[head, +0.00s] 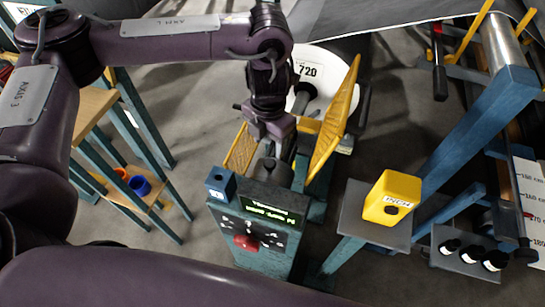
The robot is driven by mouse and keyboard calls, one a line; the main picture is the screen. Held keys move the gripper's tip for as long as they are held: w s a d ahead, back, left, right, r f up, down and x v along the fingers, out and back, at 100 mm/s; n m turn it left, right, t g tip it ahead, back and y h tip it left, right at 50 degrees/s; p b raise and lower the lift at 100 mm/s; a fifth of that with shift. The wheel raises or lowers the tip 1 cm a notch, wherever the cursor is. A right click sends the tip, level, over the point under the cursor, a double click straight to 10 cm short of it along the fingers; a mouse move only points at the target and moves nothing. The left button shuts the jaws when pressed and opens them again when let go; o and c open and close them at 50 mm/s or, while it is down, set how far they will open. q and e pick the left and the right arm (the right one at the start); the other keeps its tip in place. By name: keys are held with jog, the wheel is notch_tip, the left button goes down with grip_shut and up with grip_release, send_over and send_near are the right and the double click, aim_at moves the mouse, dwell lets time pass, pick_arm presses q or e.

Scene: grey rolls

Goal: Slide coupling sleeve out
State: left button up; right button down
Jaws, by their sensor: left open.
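My left gripper (270,145) reaches down between two yellow mesh guards, its jaws open. A dark grey rounded part (268,170), possibly the coupling sleeve, sits just below the gripper and behind the control post. I cannot tell whether the fingers touch it or stand around it. A white roll end (325,98) marked 720 lies behind the gripper, with a dark hub at its left. My right gripper is not in view.
The yellow guards (338,120) stand close beside my left gripper. A teal control post (262,225) with a display and red button stands in front. A yellow INCH box (393,195) sits on a grey stand at right. A shelf with blue and orange rings stands left.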

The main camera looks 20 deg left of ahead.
aim_at(269, 163)
pick_arm(q)
jog(key=shift+w+f, duration=0.15)
jog(key=shift+f, duration=0.65)
notch_tip(269, 163, down, 6)
jog(key=shift+b, duration=0.9)
jog(key=shift+f, duration=0.3)
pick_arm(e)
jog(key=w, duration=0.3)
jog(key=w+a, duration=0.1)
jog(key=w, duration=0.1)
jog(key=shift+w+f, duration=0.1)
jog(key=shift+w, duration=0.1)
pick_arm(q)
jog(key=shift+c, duration=0.4)
grip_shut()
jog(key=shift+s, duration=0.2)
